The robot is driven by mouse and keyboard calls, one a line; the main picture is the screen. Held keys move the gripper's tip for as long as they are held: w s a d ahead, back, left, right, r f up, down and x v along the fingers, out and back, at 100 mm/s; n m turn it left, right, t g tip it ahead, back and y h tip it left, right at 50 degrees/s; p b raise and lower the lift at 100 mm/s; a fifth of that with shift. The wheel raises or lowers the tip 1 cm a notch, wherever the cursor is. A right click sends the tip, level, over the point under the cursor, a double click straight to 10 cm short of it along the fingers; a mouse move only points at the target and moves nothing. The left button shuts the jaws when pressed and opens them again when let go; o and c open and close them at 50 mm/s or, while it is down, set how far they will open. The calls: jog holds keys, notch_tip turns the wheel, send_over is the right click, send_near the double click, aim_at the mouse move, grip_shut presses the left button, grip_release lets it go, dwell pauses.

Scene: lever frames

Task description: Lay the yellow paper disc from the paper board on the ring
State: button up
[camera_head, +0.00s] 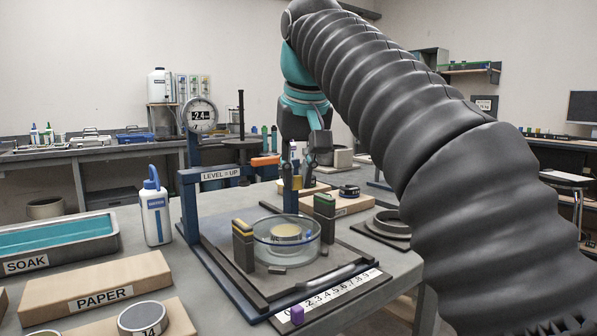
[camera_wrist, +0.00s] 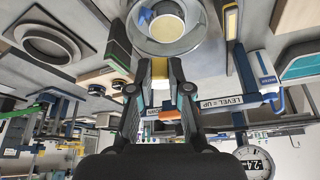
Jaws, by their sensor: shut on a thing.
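A pale yellow disc (camera_head: 287,232) lies inside a clear glass dish (camera_head: 258,240); it also shows in the wrist view (camera_wrist: 168,28). I cannot tell whether it rests on a ring or on the dish floor. The paper board (camera_head: 135,275) stands at the front left, with no yellow disc visible on it. My gripper (camera_head: 298,190) hangs over the far side of the dish. In the wrist view its fingertips (camera_wrist: 160,66) are close together, around a small tan piece that I cannot clearly identify. The fingertips are apart from the pale yellow disc.
A blue frame (camera_head: 215,175) marked LEVEL = UP stands left, its orange end (camera_head: 265,161) near my gripper. Dark blocks (camera_head: 243,247) flank the dish. A soak tray (camera_head: 60,255) and white bottle (camera_head: 155,212) stand left; a grey ring-shaped piece (camera_head: 392,226) lies right.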

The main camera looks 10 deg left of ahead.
jog(key=shift+s+a+f+b, duration=0.15)
jog(key=shift+f+b, duration=0.6)
jog(key=shift+f, duration=0.65)
jog(key=shift+s+a+f+b, duration=0.15)
jog(key=shift+f+b, duration=0.55)
jog(key=shift+f, duration=0.7)
jog(key=shift+a+f+b, duration=0.15)
jog(key=shift+f+b, duration=0.6)
jog(key=shift+f, duration=0.65)
jog(key=shift+f, duration=0.15)
jog(key=o, duration=0.8)
jog(key=shift+o, duration=0.2)
